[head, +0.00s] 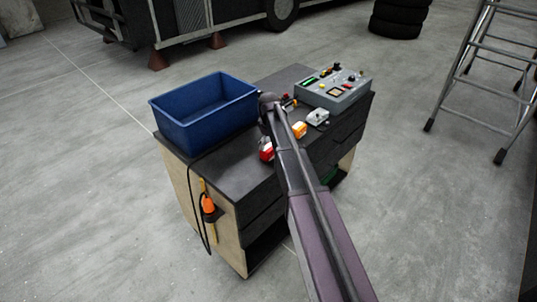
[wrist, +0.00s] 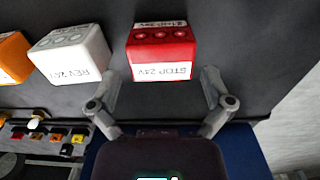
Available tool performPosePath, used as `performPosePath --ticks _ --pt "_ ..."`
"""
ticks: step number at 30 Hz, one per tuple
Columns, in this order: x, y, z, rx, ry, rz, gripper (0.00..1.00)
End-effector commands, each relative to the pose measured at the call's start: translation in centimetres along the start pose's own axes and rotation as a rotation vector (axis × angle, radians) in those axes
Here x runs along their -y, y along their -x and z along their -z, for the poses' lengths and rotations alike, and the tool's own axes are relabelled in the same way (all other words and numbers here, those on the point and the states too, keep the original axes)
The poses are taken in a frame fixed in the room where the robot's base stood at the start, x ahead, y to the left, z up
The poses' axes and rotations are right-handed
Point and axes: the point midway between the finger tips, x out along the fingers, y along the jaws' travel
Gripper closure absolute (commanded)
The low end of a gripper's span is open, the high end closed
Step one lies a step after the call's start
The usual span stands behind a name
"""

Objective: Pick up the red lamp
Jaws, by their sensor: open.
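The red lamp (wrist: 162,47), a small block with a white label reading "STOP 24V", stands on the dark bench top in the wrist view. My gripper (wrist: 161,82) is open and empty, its two fingers apart just short of the lamp's labelled side, one towards each side of it. In the head view the red lamp (head: 266,149) shows near the front edge of the cabinet top, partly hidden by my arm. My fingers cannot be made out there.
A white lamp (wrist: 70,55) stands close beside the red one, with an orange lamp (wrist: 12,58) beyond. The blue bin (head: 205,113) and grey control box (head: 333,87) stand on the dark cabinet (head: 228,178). A stepladder (head: 480,75) is at right.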

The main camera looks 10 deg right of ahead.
Motion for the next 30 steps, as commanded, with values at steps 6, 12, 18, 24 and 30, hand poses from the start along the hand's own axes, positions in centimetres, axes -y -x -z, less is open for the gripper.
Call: performPosePath --ticks 6,12,18,24,30 --pt "0.1 -1.9 0.1 0.0 0.0 0.0 0.0" --pt "0.2 -3.4 0.2 0.0 0.0 0.0 0.0" --pt "0.2 -4.5 0.2 0.0 0.0 0.0 0.0" --pt "0.2 -4.7 0.2 0.0 0.0 0.0 0.0" --pt "0.2 -4.7 0.2 0.0 0.001 0.0 0.0"
